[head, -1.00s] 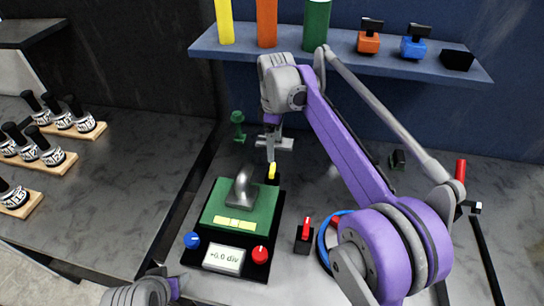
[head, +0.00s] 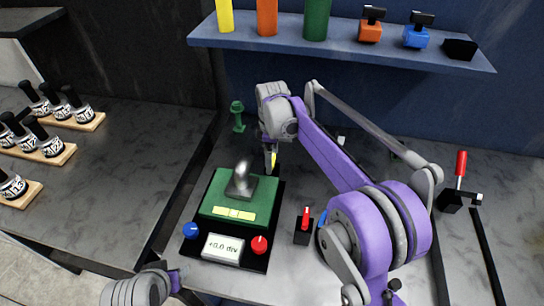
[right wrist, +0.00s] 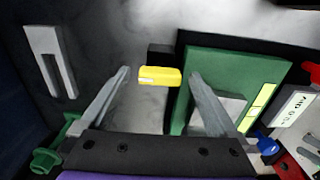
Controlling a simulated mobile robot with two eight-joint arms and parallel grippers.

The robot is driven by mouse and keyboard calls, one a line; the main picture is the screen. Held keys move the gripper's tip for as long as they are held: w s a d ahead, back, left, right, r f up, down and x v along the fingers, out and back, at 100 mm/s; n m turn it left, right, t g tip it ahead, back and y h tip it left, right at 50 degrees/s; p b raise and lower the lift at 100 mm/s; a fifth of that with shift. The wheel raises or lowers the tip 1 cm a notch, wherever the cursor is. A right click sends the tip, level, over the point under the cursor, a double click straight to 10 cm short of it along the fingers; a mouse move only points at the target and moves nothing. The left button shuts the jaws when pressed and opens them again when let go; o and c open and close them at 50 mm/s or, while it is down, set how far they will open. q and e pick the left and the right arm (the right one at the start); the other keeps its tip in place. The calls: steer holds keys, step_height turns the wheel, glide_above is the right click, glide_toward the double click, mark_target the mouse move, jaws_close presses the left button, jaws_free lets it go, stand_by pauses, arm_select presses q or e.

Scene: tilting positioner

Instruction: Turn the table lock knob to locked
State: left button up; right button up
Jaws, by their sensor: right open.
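The tilting positioner has a black base (head: 262,252) and a green table (head: 212,198) with a grey curved piece (head: 240,182) on top. A yellow knob (head: 274,160), likely the table lock knob, is at the table's far edge. In the right wrist view the yellow knob (right wrist: 160,76) lies crosswise between the fingertips of my open right gripper (right wrist: 160,78), with visible gaps on both sides. No lock marking is readable. In the head view my right gripper (head: 269,158) is beside the knob. My left gripper (head: 180,288) is at the bottom edge, its fingers unclear.
A blue knob (head: 190,230), a red knob (head: 259,245) and a display (head: 222,247) reading +0.0 div are at the front. A red-levered switch (head: 304,225) stands to the right. A green post (head: 238,117) stands behind. A blue shelf (head: 340,50) runs along the back.

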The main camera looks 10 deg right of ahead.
steer(key=c, duration=1.4)
steer(key=shift+m, duration=0.4)
arm_select(q)
steer(key=shift+f, duration=0.2)
arm_select(e)
steer(key=m, duration=0.3)
steer(key=shift+m, duration=0.4)
arm_select(q)
steer(key=shift+s+f, duration=0.1)
steer(key=shift+f, duration=0.05)
arm_select(e)
steer(key=m, duration=0.4)
steer(key=shift+m, duration=0.3)
arm_select(q)
steer(key=shift+b, duration=0.3)
arm_select(e)
steer(key=m, duration=0.4)
arm_select(q)
steer(key=shift+f, duration=0.1)
arm_select(e)
steer(key=shift+m, duration=2.5)
